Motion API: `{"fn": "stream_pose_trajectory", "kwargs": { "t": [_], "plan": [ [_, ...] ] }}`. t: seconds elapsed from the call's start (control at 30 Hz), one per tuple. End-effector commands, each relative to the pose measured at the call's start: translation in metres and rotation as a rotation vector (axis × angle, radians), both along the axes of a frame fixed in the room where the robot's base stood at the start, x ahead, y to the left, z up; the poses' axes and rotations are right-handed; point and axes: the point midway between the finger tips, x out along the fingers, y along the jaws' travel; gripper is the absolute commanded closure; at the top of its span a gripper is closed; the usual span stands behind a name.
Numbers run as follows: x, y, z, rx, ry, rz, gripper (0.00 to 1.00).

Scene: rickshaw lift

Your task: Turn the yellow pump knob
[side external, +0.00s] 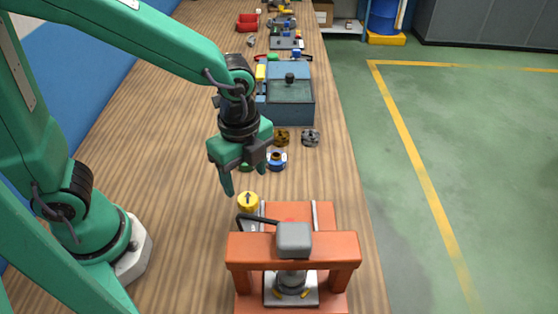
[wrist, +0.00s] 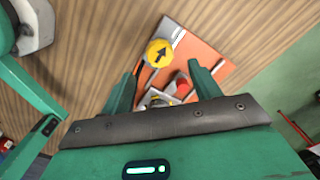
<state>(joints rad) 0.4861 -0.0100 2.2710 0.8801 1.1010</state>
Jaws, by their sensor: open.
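The yellow pump knob (side external: 248,201) is round with a black arrow on top. It sits at the back left corner of the orange press (side external: 292,245). In the side view the arrow points away, toward the back of the bench. In the wrist view the knob (wrist: 159,53) lies beyond my fingertips, with its arrow pointing up and to the right. My gripper (side external: 244,188) is open and empty, pointing down above and behind the knob. Its two green fingers also show in the wrist view (wrist: 166,85). They are apart from the knob.
A grey block with a black lever (side external: 293,238) tops the press. Behind my gripper are a blue ring part (side external: 276,162), a brown part (side external: 281,137) and a grey part (side external: 310,138). A blue-grey box (side external: 289,108) stands farther back. The wooden bench (side external: 170,180) is clear left of the knob.

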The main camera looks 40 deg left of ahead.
Motion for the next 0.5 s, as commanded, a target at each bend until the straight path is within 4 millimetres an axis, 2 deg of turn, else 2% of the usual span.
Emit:
{"fn": "stream_pose_trajectory", "kwargs": {
  "t": [0.2, 0.5],
  "plan": [
    [0.0, 0.0, 0.016, 0.0, -0.001, -0.001, 0.38],
    [0.0, 0.0, 0.018, 0.0, 0.0, 0.0, 0.38]
  ]
}}
